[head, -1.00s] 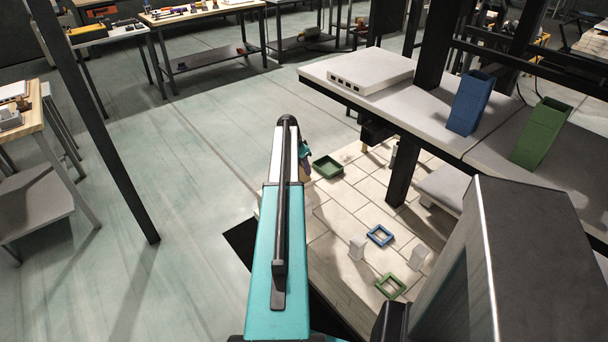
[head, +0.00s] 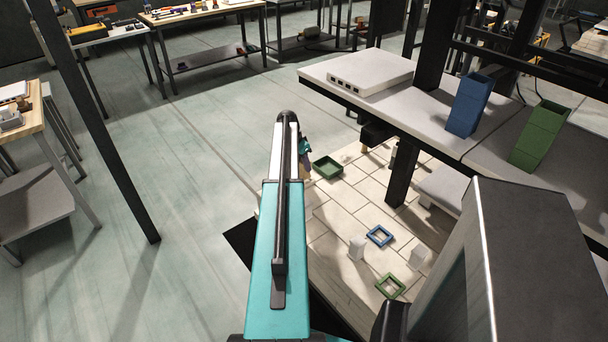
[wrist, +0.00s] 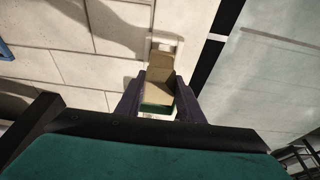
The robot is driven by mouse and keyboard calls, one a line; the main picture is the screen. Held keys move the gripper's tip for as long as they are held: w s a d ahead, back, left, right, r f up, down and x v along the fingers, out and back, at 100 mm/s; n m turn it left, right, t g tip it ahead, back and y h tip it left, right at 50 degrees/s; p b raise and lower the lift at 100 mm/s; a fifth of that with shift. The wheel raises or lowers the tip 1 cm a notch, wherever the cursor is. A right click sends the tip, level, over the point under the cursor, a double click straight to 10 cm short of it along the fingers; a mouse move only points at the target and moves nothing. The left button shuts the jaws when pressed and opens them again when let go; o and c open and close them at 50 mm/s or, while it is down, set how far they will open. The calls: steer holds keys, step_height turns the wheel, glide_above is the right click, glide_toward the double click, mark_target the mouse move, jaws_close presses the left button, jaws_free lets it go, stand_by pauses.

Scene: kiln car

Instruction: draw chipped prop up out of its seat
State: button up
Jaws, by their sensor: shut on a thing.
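In the wrist view my gripper (wrist: 160,82) is shut on a tan, square-sided prop (wrist: 158,93), with one dark finger on each side. A green part shows at the prop's near end, between the fingers. The prop's far end lies against or just in front of a pale square seat (wrist: 178,46) on the tiled deck. I cannot tell how much of the prop is still inside the seat, and no chip is clear. In the head view my arm hides the prop and most of the gripper.
The pale brick deck (head: 335,215) holds a green tray (head: 327,167), a blue frame (head: 379,236), a green frame (head: 390,286) and two small white blocks. A raised shelf (head: 350,95) with blue and green stacks stands right, on black posts. Open floor lies left.

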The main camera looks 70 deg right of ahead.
steer(key=shift+r+p, duration=0.45)
steer(key=shift+r, duration=0.95)
stand_by(0.4)
